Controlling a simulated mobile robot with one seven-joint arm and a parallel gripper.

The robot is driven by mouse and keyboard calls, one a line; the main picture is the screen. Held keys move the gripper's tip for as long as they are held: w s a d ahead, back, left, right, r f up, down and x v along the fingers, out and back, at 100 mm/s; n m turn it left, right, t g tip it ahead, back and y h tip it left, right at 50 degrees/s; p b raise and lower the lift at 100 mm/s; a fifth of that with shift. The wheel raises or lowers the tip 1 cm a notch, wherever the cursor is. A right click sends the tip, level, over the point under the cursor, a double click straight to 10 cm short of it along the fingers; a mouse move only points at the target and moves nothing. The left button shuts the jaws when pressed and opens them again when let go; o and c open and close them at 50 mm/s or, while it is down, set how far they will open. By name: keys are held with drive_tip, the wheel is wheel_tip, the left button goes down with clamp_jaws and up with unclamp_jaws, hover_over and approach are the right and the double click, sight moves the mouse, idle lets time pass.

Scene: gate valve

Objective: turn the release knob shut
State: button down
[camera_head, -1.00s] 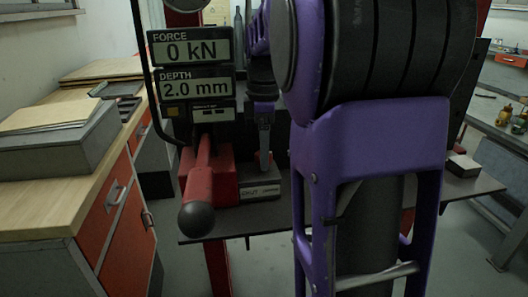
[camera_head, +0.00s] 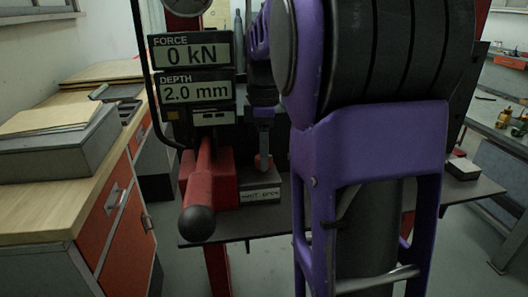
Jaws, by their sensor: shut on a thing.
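The release knob (camera_head: 258,162) shows as a small red part just above a grey block with a "SHUT OPEN" label (camera_head: 260,194). My gripper (camera_head: 264,152) points down from my purple arm and is shut on the knob. Its fingers cover most of the knob, so the knob's angle cannot be told. The red pump with its lever (camera_head: 200,190), ending in a black ball, stands just left of the block. The display (camera_head: 192,70) above reads force 0 kN and depth 2.0 mm.
My arm hides much of the middle and right of the bench (camera_head: 235,229). A wooden-topped cabinet (camera_head: 60,200) with orange drawers stands at left. A grey worktable (camera_head: 490,120) with small brass parts is at right. A black hose (camera_head: 146,90) runs left of the display.

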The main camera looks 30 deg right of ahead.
drive_tip(key=shift+r, duration=0.1)
drive_tip(key=m+p, duration=0.3)
drive_tip(key=m, duration=0.1)
drive_tip(key=m+p, duration=0.2)
drive_tip(key=m, duration=0.2)
drive_tip(key=shift+m, duration=0.3)
drive_tip(key=m+p, duration=0.2)
drive_tip(key=m, duration=0.2)
drive_tip(key=shift+m, duration=0.3)
drive_tip(key=m+p, duration=0.1)
drive_tip(key=m, duration=0.3)
drive_tip(key=shift+p, duration=0.4)
drive_tip(key=shift+m, duration=0.3)
drive_tip(key=shift+c, duration=1.4)
unclamp_jaws()
